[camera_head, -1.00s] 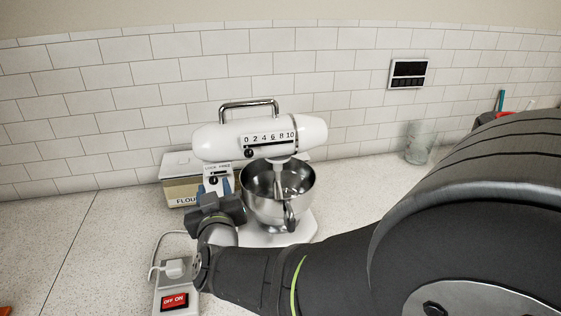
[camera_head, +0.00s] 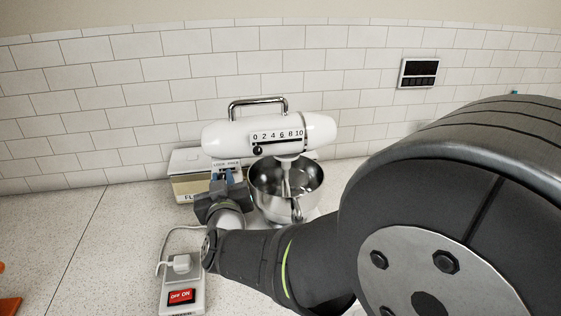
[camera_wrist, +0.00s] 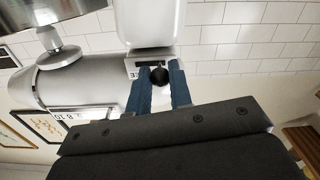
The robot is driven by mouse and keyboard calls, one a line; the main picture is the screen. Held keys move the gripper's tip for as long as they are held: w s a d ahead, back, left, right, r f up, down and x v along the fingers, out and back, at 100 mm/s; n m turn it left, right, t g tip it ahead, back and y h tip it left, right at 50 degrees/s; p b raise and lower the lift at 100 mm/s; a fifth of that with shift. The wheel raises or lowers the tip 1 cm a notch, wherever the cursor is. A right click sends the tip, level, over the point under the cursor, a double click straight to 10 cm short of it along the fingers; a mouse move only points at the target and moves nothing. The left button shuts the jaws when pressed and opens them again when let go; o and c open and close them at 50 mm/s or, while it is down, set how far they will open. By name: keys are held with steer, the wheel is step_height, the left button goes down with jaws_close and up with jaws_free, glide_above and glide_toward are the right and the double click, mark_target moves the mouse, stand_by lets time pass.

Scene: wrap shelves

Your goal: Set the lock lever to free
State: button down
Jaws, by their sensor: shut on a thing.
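A white stand mixer (camera_head: 232,139) stands on the counter with its head level over a steel bowl (camera_head: 264,186). Its lock lever, a black knob (camera_wrist: 159,77) in a dark slot, sits on the column under the LOCK FREE label (camera_head: 227,163). In the wrist view the knob is between the two blue fingers of my gripper (camera_wrist: 160,68), which is shut on it. The label is mostly covered there; only its last letters show beside the slot. In the head view my gripper (camera_head: 223,179) is at the column and hides the knob. The slot end it occupies is unclear.
A flour box (camera_head: 188,188) stands behind the column on the left. The bowl is close to the right of my gripper. The counter (camera_head: 50,235) at left is largely clear.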

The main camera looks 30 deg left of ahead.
steer(key=shift+w+d, duration=1)
steer(key=shift+w, duration=0.05)
steer(key=c, duration=1.3)
jaws_free()
steer(key=shift+d, duration=0.1)
steer(key=shift+c, duration=0.2)
steer(key=shift+s+d, duration=0.25)
steer(key=shift+s, duration=0.1)
steer(key=v, duration=1.6)
steer(key=shift+d, duration=0.2)
steer(key=shift+s, duration=0.15)
